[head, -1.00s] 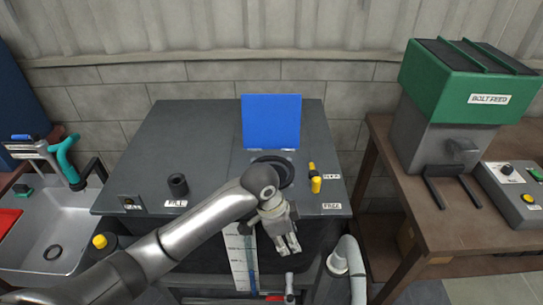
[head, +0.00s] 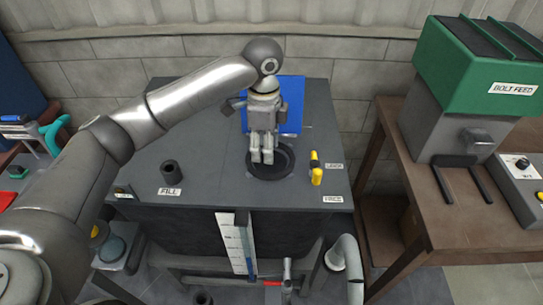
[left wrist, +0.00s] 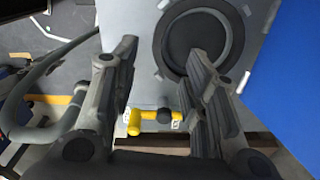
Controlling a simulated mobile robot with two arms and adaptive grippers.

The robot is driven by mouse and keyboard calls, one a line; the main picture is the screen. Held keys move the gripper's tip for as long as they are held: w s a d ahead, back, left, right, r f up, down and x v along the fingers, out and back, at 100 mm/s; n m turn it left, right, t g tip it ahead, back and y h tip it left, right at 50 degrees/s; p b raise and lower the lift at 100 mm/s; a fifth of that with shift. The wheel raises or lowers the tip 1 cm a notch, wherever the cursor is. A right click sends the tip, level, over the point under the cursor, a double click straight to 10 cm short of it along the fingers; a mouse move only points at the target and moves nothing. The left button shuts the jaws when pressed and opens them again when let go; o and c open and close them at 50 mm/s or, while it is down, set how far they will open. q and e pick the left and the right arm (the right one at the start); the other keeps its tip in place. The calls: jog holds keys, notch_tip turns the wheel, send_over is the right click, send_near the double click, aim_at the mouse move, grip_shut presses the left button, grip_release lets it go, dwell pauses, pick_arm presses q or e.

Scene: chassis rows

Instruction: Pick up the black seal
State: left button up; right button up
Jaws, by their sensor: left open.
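A round black seal-like ring (head: 289,166) lies flat at the round opening on top of the dark grey tank. The left wrist view shows it as a dark round shape (left wrist: 197,33) at the top, partly covered by a finger. My left gripper (head: 262,159) is over this ring, pointing down, its fingertips overlapping the ring's left part in the head view. I cannot tell whether the fingertips touch the ring. My right gripper is out of view.
A short black FILL pipe (head: 170,172) stands to the left. A green bolt feeder (head: 485,75) is on the brown table at right.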

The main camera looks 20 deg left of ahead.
aim_at(266, 175)
pick_arm(q)
jog(key=f, duration=0.3)
jog(key=shift+s+f, duration=0.2)
jog(key=shift+f, duration=0.1)
jog(key=shift+w+f+p, duration=0.1)
jog(key=shift+f+p, duration=0.2)
notch_tip(266, 175, down, 4)
jog(key=shift+f+p, duration=0.1)
jog(key=shift+p, duration=0.8)
jog(key=shift+f, duration=0.5)
jog(key=shift+w, duration=0.1)
grip_shut()
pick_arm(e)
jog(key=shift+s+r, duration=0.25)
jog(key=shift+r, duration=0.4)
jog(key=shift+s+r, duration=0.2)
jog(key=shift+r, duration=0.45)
